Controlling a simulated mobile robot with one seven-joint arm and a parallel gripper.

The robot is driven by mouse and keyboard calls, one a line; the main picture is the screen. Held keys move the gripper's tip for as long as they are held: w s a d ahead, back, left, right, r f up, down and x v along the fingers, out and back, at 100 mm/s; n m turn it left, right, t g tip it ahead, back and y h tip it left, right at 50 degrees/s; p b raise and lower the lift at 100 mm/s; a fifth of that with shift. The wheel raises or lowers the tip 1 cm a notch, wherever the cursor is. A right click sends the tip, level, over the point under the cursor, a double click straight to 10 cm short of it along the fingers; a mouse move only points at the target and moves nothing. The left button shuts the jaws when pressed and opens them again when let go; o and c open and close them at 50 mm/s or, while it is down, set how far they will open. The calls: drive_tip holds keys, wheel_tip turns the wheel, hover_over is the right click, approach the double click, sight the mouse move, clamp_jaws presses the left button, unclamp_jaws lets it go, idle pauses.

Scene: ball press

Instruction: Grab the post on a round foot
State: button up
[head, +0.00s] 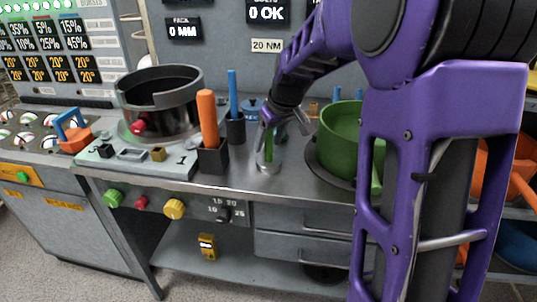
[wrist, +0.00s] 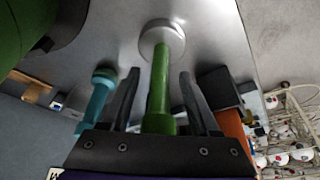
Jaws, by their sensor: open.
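A green post (wrist: 160,85) stands on a round silver foot (wrist: 162,35) in the wrist view. In the head view the green post (head: 268,147) shows at the middle of the steel bench top, with its round foot (head: 268,166) flat on the bench. My gripper (wrist: 158,75) is open, with one dark finger on each side of the post and visible gaps between. In the head view my gripper (head: 280,130) comes down over the post from above and partly hides its upper part.
A black holder (head: 213,158) with an orange handle (head: 208,115) stands close left of the post. A blue rod (head: 232,85) rises behind. A large green pot (head: 340,132) stands close right. A teal post (wrist: 97,100) shows beside my left finger in the wrist view.

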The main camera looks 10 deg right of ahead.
clamp_jaws()
drive_tip(key=shift+r, duration=0.1)
idle(0.5)
